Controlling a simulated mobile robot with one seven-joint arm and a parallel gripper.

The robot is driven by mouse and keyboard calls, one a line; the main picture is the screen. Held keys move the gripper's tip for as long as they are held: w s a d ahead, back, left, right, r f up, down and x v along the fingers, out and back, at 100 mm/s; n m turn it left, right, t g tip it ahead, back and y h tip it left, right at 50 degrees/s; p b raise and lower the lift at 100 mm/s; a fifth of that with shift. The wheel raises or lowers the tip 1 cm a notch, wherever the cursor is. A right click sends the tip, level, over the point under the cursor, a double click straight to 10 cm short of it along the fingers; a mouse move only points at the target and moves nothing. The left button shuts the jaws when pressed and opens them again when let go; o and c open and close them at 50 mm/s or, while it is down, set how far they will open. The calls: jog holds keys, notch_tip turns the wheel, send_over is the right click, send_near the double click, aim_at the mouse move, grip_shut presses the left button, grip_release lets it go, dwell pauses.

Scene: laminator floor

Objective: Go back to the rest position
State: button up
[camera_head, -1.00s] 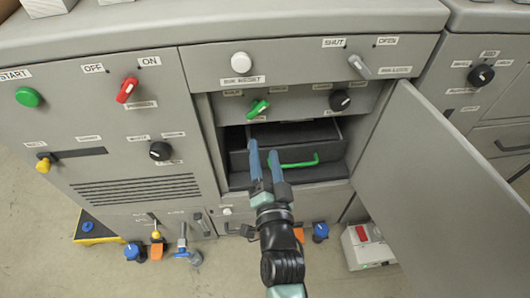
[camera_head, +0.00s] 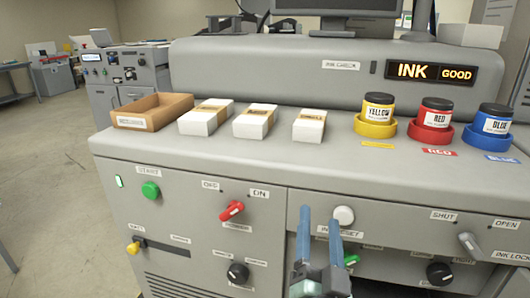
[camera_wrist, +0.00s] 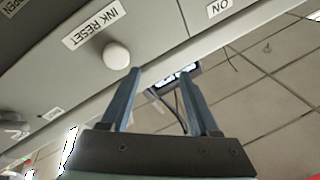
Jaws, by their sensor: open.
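My gripper (camera_head: 320,235) is in front of the machine's front panel in the head view, its two blue-grey fingers apart and pointing up. Nothing is between them. The white ink reset knob (camera_head: 344,215) is just beside the right fingertip in that view; I cannot tell whether they touch. In the wrist view my gripper (camera_wrist: 160,85) also shows two spread, empty fingers, with the white knob (camera_wrist: 116,56) near one fingertip and the "INK RESET" label above it.
On the machine top (camera_head: 270,150) stand a cardboard tray (camera_head: 150,120), several white banded stacks, and yellow (camera_head: 378,108), red (camera_head: 436,112) and blue (camera_head: 493,120) ink jars in matching holders. A lit sign (camera_head: 436,73) reads "INK GOOD". Open floor (camera_head: 50,190) lies left.

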jog(key=s+a+r+n+t+y, duration=0.1)
jog(key=s+a+r+n+t, duration=0.15)
jog(key=r, duration=0.75)
jog(key=s+a+r+n+t+y, duration=0.1)
jog(key=a+r+n, duration=0.15)
jog(key=r, duration=0.75)
jog(key=s+a+r+n+t+y, duration=0.1)
jog(key=s+a+r+n+t, duration=0.25)
jog(key=s+r, duration=0.8)
notch_tip(320, 180, up, 20)
jog(key=p, duration=1.7)
jog(key=shift+w+a+g+p, duration=0.3)
jog(key=shift+w+a+p, duration=0.1)
jog(key=shift+a, duration=0.05)
